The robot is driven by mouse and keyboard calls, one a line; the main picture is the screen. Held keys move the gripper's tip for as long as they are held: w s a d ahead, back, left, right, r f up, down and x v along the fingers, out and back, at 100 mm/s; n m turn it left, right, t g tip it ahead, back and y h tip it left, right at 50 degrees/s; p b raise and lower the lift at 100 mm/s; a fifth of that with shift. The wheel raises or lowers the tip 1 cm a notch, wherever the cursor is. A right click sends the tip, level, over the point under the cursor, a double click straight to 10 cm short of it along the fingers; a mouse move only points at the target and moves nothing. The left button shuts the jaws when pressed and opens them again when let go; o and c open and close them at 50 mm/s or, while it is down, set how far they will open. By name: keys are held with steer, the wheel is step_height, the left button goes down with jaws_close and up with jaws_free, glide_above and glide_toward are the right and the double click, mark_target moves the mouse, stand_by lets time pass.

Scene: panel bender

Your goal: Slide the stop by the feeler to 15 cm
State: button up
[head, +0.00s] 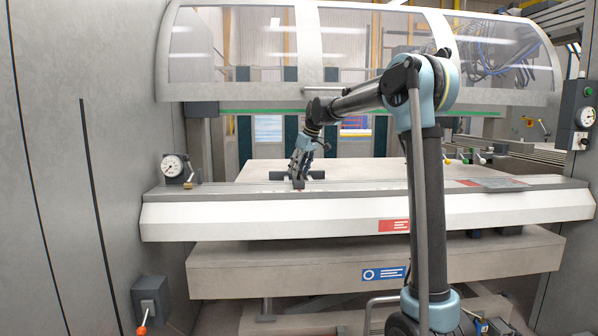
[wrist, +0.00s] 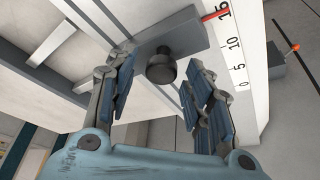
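The stop is a dark grey block (wrist: 190,38) with a round black knob (wrist: 160,70) and a red pointer (wrist: 214,15), in the wrist view. I cannot tell for certain which part is the feeler.
A dial gauge (head: 173,166) with a brass-coloured piece stands at the bed's left end. A grey box with a red-tipped lever (head: 150,302) is at lower left. The bed (head: 230,187) between gauge and stop is clear.

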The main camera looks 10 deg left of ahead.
steer(key=shift+r, duration=0.1)
steer(key=v, duration=1.1)
steer(key=shift+d+r, duration=0.15)
steer(key=shift+r, duration=0.15)
steer(key=s+d+f+m+h, duration=0.1)
steer(key=s+d+f+m, duration=0.2)
steer(key=s+d+f, duration=0.5)
steer(key=s+d+f+m+h, duration=0.15)
steer(key=s+d+f, duration=0.35)
steer(key=s+d, duration=0.7)
steer(key=s+d+f+m, duration=0.3)
steer(key=s+d+f, duration=0.2)
steer(key=s+f, duration=0.7)
steer(key=s+d+f+m+h, duration=0.1)
steer(key=s+d+f+m, duration=0.2)
steer(key=s+f, duration=0.9)
steer(key=shift+d+f+m, duration=0.35)
steer(key=shift+d+f, duration=0.1)
steer(key=shift+d, duration=0.55)
